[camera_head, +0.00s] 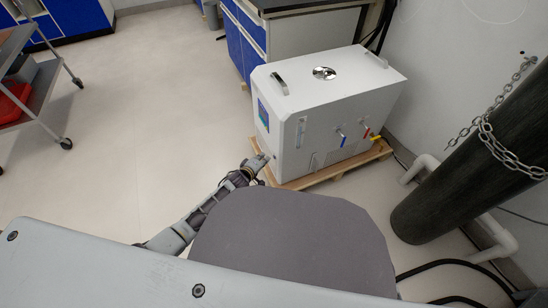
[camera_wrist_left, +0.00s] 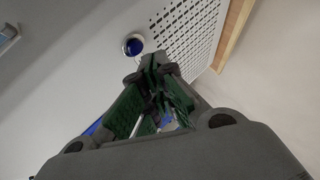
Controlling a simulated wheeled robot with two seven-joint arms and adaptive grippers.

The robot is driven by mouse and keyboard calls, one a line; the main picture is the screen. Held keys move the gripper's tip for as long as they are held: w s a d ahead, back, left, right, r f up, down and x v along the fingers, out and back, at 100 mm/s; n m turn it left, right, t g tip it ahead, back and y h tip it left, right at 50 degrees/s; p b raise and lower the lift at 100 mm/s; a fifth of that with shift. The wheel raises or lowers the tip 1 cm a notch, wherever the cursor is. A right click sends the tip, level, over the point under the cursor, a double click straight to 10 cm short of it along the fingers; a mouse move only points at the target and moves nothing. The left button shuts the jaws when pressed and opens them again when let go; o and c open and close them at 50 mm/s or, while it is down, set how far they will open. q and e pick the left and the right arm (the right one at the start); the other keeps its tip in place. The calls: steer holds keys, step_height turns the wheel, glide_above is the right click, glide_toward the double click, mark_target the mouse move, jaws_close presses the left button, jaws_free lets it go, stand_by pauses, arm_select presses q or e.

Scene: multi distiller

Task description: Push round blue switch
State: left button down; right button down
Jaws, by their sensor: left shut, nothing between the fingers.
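The round blue switch (camera_wrist_left: 133,46), with a pale ring around it, sits on the white wall of the distiller in the left wrist view. I cannot make the switch out in the head view. The white box-shaped distiller (camera_head: 330,95) stands on a wooden pallet (camera_head: 335,172). My left gripper (camera_head: 258,165) is low beside its near left corner. In the left wrist view its closed fingertips (camera_wrist_left: 156,66) appear just below and right of the switch. They hold nothing. I cannot tell whether they touch the wall. My right gripper is not in view.
A perforated vent panel (camera_wrist_left: 186,38) lies right of the switch. A dark chained cylinder (camera_head: 455,185) stands at right. A cart (camera_head: 35,85) is at left. The floor between is clear.

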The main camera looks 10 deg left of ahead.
arm_select(q)
steer(key=shift+s+a+p, duration=0.55)
steer(key=shift+a, duration=0.25)
steer(key=shift+s+a+p, duration=0.5)
steer(key=shift+a+p, duration=0.1)
steer(key=shift+a, duration=0.15)
steer(key=shift+s+a+p, duration=0.55)
steer(key=shift+a, duration=0.25)
